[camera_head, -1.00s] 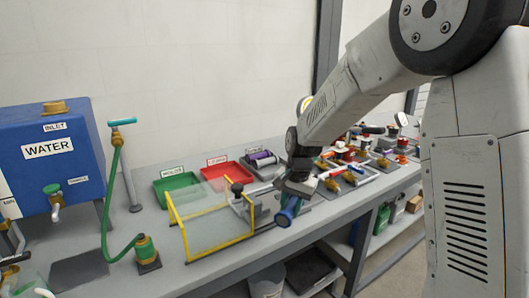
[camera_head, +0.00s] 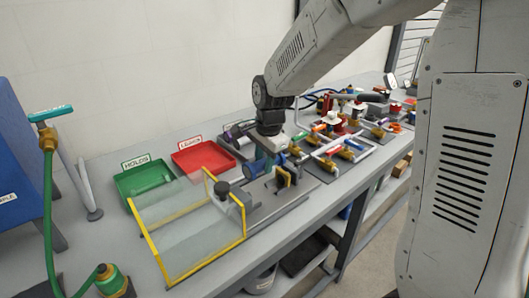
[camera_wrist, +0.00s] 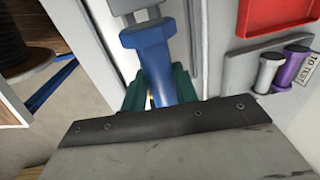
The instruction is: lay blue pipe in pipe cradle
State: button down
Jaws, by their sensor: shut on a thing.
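My gripper (camera_head: 271,150) is shut on the blue pipe (camera_head: 262,166), low over the bench. In the wrist view the blue pipe (camera_wrist: 152,58), with its wider flanged end, sits between the green fingertips (camera_wrist: 158,92); the dark wrist edge hides its near end. A grey fixture with dark and yellow-brown blocks (camera_head: 285,178), which seems to be the pipe cradle, stands right beside and below the pipe. I cannot tell whether the pipe touches it.
A clear guard with a yellow frame (camera_head: 243,222) and black knob stands left of the fixture. Green (camera_head: 145,178) and red (camera_head: 203,158) trays lie behind. A grey tray with purple and grey pipes (camera_wrist: 286,72) is at the back. Valves and fittings (camera_head: 345,140) crowd the right.

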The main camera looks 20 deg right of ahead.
jog(key=shift+f, duration=4.1)
jog(key=shift+s+a+f, duration=0.1)
jog(key=shift+f, duration=0.15)
jog(key=c, duration=1)
grip_release()
